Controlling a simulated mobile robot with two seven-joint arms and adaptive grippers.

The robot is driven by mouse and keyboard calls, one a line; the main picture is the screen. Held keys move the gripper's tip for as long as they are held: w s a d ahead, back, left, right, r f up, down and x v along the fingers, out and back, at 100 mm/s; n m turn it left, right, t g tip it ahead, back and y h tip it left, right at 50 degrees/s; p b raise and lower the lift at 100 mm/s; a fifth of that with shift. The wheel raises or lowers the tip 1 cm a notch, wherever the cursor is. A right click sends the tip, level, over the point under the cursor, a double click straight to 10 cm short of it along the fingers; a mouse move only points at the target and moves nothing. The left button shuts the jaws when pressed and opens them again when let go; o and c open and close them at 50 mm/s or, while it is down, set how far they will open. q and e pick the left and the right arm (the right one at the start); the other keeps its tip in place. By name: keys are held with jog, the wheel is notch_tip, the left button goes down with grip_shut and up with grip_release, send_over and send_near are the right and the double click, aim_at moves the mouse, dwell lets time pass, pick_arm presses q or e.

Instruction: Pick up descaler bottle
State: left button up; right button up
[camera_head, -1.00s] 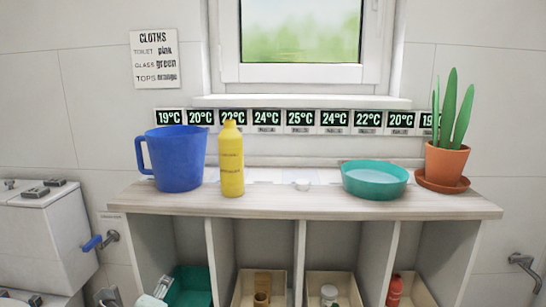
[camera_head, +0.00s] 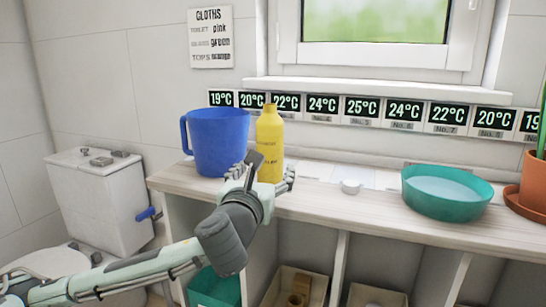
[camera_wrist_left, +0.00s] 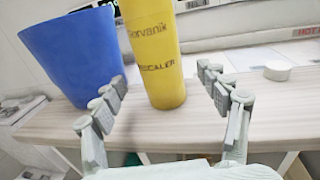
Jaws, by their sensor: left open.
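The yellow descaler bottle (camera_head: 270,142) stands upright on the wooden counter, just right of the blue jug. It also shows in the left wrist view (camera_wrist_left: 154,60), with its printed label facing the camera and its top cut off. My left gripper (camera_head: 262,178) is in front of the bottle, its arm coming in from the lower left. In the left wrist view my left gripper (camera_wrist_left: 163,80) is open, with one finger on either side of the bottle's lower part and gaps on both sides. It is empty. My right gripper is not in view.
The blue jug (camera_head: 218,142) stands close to the left of the bottle, near my left finger. A small white round item (camera_head: 350,187) and a teal basin (camera_head: 447,195) sit to the right. A potted plant (camera_head: 533,185) stands at the far right. Counter (camera_head: 320,198) between bottle and basin is mostly free.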

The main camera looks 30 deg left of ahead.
pick_arm(q)
jog(key=shift+x, duration=2.8)
jog(key=shift+c, duration=0.5)
jog(key=c, duration=1.4)
jog(key=shift+c, duration=0.6)
